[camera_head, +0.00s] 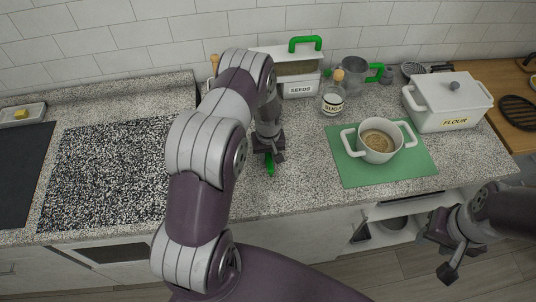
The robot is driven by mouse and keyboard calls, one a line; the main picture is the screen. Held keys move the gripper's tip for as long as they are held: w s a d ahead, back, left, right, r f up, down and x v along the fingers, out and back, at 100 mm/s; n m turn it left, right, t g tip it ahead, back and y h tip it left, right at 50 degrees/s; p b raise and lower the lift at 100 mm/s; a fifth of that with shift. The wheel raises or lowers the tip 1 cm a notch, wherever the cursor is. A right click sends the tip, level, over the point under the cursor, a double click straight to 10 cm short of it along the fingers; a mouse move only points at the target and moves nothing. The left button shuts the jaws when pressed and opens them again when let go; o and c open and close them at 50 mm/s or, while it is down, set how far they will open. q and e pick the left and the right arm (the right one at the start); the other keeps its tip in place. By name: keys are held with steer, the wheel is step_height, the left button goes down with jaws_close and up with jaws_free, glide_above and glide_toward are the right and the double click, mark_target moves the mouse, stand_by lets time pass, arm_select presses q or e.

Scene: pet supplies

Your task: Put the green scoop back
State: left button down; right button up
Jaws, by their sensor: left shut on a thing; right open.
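My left gripper (269,150) is over the counter near its front edge, shut on the green scoop. Only a small green part of the scoop (270,166) shows below the fingers; the rest is hidden by the gripper. A box labelled SEEDS (298,90) stands behind it against the wall, with a green handle (305,43) on top; its left part is hidden by my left arm. My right gripper (450,255) is open and empty, low in front of the counter at the right.
A SUGAR jar (333,103), a metal cup with green handles (352,75) and a FLOUR box (452,109) stand along the back. A white pot (378,143) sits on a green mat (350,175). A dark speckled panel (105,170) lies at the left.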

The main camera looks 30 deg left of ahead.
mark_target(269, 156)
arm_select(q)
steer(key=c, duration=0.9)
jaws_free()
steer(key=shift+r, duration=0.15)
steer(key=shift+w+r, duration=0.1)
steer(key=shift+r, duration=0.2)
step_height(269, 156, up, 12)
steer(key=b, duration=0.3)
steer(key=s+d+r+m, duration=0.2)
steer(key=s+d, duration=0.1)
steer(key=s, duration=0.2)
steer(key=s+d+r+m+t, duration=0.1)
steer(key=s+d+r+m, duration=0.2)
steer(key=s, duration=0.3)
steer(key=s+d+r+m, duration=0.2)
steer(key=s, duration=0.4)
steer(key=shift+d+r, duration=0.2)
steer(key=shift+d, duration=0.2)
